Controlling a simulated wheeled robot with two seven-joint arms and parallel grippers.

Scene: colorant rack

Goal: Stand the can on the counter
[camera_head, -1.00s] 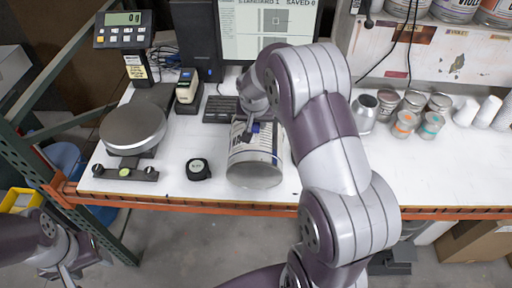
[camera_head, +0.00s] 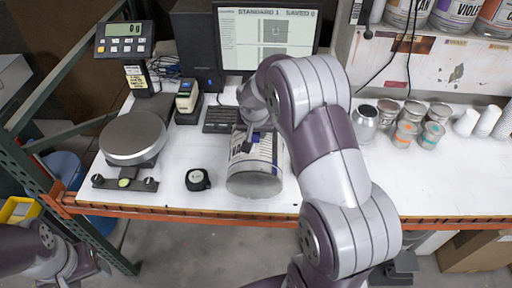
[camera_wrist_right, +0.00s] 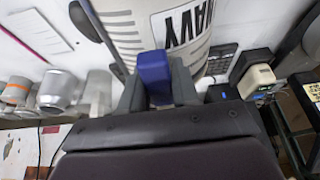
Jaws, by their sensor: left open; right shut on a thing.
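The can (camera_head: 256,163) is white with a dark label and a bare metal round end. In the head view it lies tipped over at the counter's (camera_head: 210,145) front edge, metal end towards me. The right wrist view shows its side with "NAVY" lettering (camera_wrist_right: 188,24). My right gripper (camera_head: 254,134) is at the can's far part, shut on a blue grip (camera_wrist_right: 153,72) against the can's side. Whether the can touches the counter underneath is hard to tell. My left gripper (camera_head: 88,268) is low at the left, away from the counter, open and empty.
A scale (camera_head: 133,137) and a black tape measure (camera_head: 197,179) are left of the can. A keyboard (camera_head: 221,115) and monitor (camera_head: 268,38) stand behind. Small tins (camera_head: 404,133) and white cups (camera_head: 487,121) are at the right. The counter's right front is clear.

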